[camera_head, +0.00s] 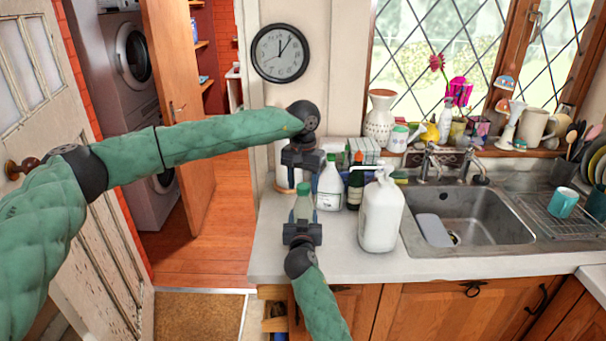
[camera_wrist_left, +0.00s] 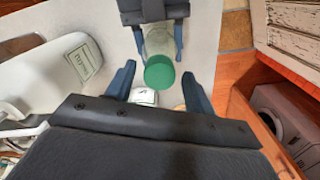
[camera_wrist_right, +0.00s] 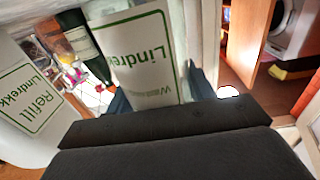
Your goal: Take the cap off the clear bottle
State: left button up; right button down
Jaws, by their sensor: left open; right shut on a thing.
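The clear bottle (camera_head: 303,211) stands upright near the left end of the counter with its green cap (camera_head: 304,188) on. My right gripper (camera_head: 302,226) reaches in from the front and is shut on the bottle's body; the right gripper also shows in the left wrist view (camera_wrist_left: 152,12). My left gripper (camera_head: 303,173) points down above the cap and is open. In the left wrist view the cap (camera_wrist_left: 159,72) lies between the lines of the two open fingers, apart from both.
A white labelled bottle (camera_head: 328,188) stands close behind and right of the clear bottle. A dark green bottle (camera_head: 355,187) and a large white pump jug (camera_head: 381,215) stand further right, before the sink (camera_head: 480,225). Bare counter (camera_head: 268,240) lies left of the clear bottle.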

pick_arm(q)
jog(key=shift+c, duration=0.2)
jog(key=c, duration=1)
